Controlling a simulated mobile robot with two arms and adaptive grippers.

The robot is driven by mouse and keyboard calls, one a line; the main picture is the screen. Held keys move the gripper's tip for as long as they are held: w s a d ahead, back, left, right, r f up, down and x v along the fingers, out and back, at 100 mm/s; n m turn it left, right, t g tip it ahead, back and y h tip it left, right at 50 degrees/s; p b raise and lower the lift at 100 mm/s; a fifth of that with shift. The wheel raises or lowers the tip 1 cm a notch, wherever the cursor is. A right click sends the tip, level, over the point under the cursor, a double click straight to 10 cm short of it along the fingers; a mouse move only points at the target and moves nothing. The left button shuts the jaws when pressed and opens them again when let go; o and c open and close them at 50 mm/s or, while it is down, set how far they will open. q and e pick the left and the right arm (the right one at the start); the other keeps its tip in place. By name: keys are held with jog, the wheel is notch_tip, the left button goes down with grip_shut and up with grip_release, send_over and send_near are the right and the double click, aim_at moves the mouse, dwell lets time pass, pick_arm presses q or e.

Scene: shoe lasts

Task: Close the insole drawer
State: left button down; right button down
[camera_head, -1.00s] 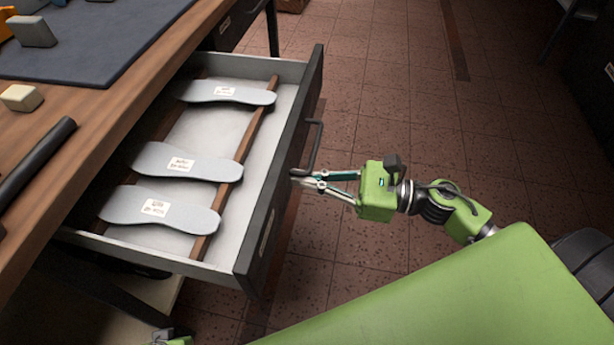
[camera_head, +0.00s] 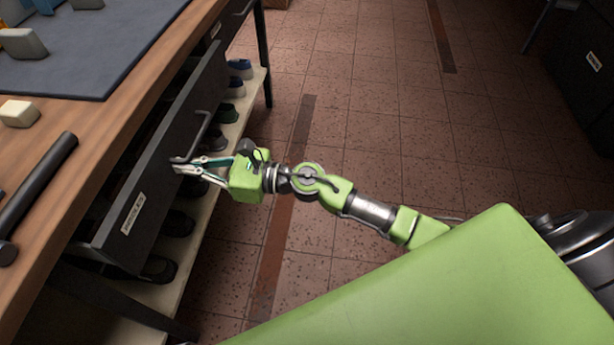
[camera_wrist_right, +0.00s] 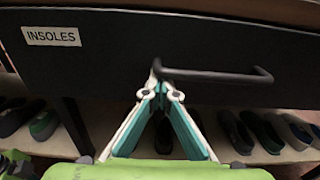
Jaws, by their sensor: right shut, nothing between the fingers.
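The dark insole drawer (camera_head: 150,165) sits under the workbench, its front close to the bench edge and its inside no longer visible from above. Its white label reads "INSOLES" in the right wrist view (camera_wrist_right: 52,36). A dark bar handle (camera_head: 203,135) is on its front; it also shows in the right wrist view (camera_wrist_right: 225,76). My right gripper (camera_head: 178,164) is shut and empty, its fingertips against or very near the drawer front at the near end of the handle. In the right wrist view the fingertips (camera_wrist_right: 165,78) meet beside the handle's left end. My left gripper is not in view.
The wooden bench top (camera_head: 120,110) carries a dark mat (camera_head: 85,55), a pale block (camera_head: 19,113) and a black cylindrical tool (camera_head: 40,180). A low shelf (camera_head: 215,185) with several shoes is below the drawer. The tiled floor (camera_head: 370,130) to the right is clear.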

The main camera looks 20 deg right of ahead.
jog(key=x, duration=0.6)
jog(key=shift+w+a, duration=0.3)
jog(key=shift+r, duration=0.25)
